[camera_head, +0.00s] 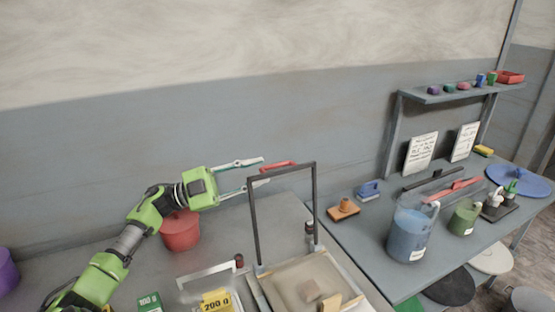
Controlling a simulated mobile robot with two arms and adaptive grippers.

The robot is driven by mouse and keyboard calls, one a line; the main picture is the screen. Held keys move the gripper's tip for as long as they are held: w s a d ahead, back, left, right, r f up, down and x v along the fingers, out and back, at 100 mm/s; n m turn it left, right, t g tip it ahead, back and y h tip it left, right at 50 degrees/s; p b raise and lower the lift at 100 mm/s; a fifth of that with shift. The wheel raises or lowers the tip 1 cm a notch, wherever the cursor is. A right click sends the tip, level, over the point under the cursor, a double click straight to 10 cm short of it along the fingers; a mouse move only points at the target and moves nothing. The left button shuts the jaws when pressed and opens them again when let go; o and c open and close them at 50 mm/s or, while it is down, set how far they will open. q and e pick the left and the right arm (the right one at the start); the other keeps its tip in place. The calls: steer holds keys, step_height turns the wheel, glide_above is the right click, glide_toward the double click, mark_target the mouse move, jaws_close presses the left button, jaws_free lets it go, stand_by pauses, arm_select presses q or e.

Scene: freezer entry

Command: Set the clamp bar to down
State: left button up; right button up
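A dark rectangular frame, which looks like the clamp bar (283,172), stands upright over a pale board (300,284) at the bottom centre. A red grip-like piece (278,167) lies along its top edge; whether it is attached is hard to tell. My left gripper (266,170) reaches in from the left with its two fingers spread apart. Its tips are at the upper left corner of the bar, close to the red piece. Contact cannot be made out, and nothing is clearly held. My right gripper is not in view.
A red pot (180,232) stands behind my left arm. A yellow 200 g block (216,301) and a green box (149,303) are at the front. The right-hand table holds a blue jug (408,232), a green jug (464,217) and an orange block (343,209).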

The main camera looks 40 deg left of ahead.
mark_target(273, 167)
arm_select(q)
steer(key=p+x, duration=0.1)
steer(key=x, duration=0.3)
steer(key=shift+w+r, duration=0.15)
steer(key=shift+w, duration=0.05)
steer(key=shift+w+d+p, duration=0.35)
steer(key=shift+w+d, duration=0.1)
steer(key=shift+d, duration=0.1)
jaws_close()
